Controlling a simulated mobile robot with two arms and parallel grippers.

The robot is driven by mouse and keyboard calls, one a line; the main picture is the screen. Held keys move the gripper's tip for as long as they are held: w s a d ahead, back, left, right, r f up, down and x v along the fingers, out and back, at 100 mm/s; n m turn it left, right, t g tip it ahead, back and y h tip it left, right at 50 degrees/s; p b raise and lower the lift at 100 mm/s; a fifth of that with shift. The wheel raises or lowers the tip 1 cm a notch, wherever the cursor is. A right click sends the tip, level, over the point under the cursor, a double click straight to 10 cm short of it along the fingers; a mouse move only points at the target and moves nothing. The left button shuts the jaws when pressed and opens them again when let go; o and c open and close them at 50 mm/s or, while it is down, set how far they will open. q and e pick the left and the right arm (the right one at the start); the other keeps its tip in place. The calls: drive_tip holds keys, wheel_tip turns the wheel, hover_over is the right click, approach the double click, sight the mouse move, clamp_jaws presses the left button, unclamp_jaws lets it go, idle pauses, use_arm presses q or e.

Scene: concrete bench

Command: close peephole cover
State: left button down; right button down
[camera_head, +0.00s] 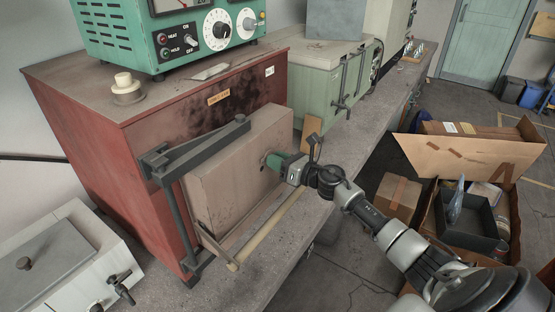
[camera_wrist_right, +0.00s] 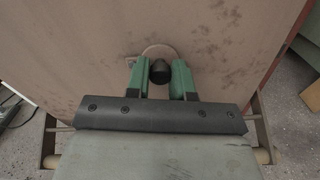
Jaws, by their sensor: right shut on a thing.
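The furnace door (camera_head: 225,185) is a thick tan block in a dark metal frame on the front of a red furnace (camera_head: 200,105). In the right wrist view, the round peephole cover (camera_wrist_right: 158,50) lies against the door's face, with a dark knob (camera_wrist_right: 160,71) standing out from it. My right gripper (camera_head: 275,161) reaches the door from the right. In the wrist view, its green fingers (camera_wrist_right: 160,75) stand on both sides of the knob, shut on it. The fingers hide part of the cover, and the hole behind cannot be made out. My left gripper is out of view.
A long handle bar (camera_head: 265,228) runs along the door's lower front edge. A green control box (camera_head: 165,35) and a pale round piece (camera_head: 127,90) sit on the furnace. A light green cabinet (camera_head: 320,75) stands behind. Open cardboard boxes (camera_head: 470,155) are on the floor at right.

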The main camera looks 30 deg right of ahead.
sight(262, 169)
drive_tip(key=m, duration=0.4)
drive_tip(key=a+f+m+p, duration=0.1)
drive_tip(key=m, duration=0.3)
drive_tip(key=f+m+p, duration=0.1)
drive_tip(key=m, duration=0.3)
drive_tip(key=shift+s+a+m, duration=0.3)
drive_tip(key=shift+s+a, duration=0.1)
drive_tip(key=shift+s+a+f+m+p, duration=0.1)
drive_tip(key=shift+a+m+p, duration=0.25)
drive_tip(key=shift+m, duration=0.65)
drive_tip(key=shift+s+a+f+m+p, duration=0.15)
drive_tip(key=shift+m+p, duration=0.25)
drive_tip(key=shift+m, duration=0.6)
drive_tip(key=c, duration=1)
unclamp_jaws()
